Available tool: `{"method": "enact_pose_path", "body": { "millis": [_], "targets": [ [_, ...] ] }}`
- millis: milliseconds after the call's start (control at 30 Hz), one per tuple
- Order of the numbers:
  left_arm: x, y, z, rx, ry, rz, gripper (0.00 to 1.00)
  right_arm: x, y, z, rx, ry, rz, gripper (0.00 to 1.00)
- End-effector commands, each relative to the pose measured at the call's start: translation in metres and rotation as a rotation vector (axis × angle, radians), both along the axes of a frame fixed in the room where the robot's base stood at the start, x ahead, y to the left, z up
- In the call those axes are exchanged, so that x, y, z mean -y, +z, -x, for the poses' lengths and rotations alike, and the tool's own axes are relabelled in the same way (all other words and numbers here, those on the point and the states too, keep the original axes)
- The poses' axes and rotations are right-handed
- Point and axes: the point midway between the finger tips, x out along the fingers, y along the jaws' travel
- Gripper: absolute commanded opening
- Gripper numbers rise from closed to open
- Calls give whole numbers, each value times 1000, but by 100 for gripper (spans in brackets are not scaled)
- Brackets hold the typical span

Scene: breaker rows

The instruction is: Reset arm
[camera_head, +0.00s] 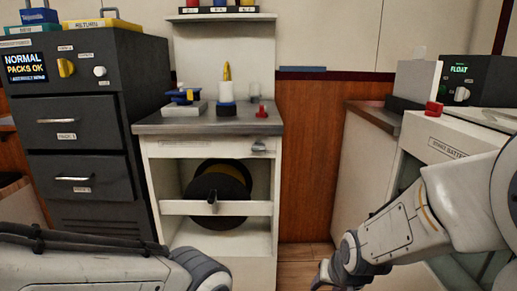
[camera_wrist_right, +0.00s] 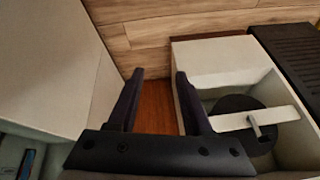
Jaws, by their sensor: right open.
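My right gripper (camera_wrist_right: 160,78) is open in the right wrist view, its two dark fingers apart with nothing between them. It points down toward the wood-coloured panel and plank floor, beside the white cabinet's open lower bay. In the head view my right arm comes in from the right and its wrist reaches the bottom edge. There the gripper is mostly cut off. My left arm lies across the bottom left of the head view. Its gripper is out of the picture.
A white cabinet (camera_head: 150,185) with a grey top (camera_head: 190,127) holds a dark reel (camera_head: 222,182) behind a crossbar. A dark drawer unit (camera_head: 140,75) stands left, reading "PACKS OK". At right are a white counter unit (camera_head: 375,165) and a dark box reading "FLOAT" (camera_head: 487,75).

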Motion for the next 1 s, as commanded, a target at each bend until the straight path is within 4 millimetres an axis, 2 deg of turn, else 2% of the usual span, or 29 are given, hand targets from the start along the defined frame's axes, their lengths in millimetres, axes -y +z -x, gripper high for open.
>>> {"method": "enact_pose_path", "body": {
  "millis": [267,667,1000],
  "targets": [
    [0,0,0,0,0,0,58,31,-21,66,-215,172,116,50],
    [0,18,0,0,0,0,58,-38,20,104,-266,421,123,50],
    [0,34,0,0,0,0,58,-88,58,160,-324,671,138,50]
  ]
}}
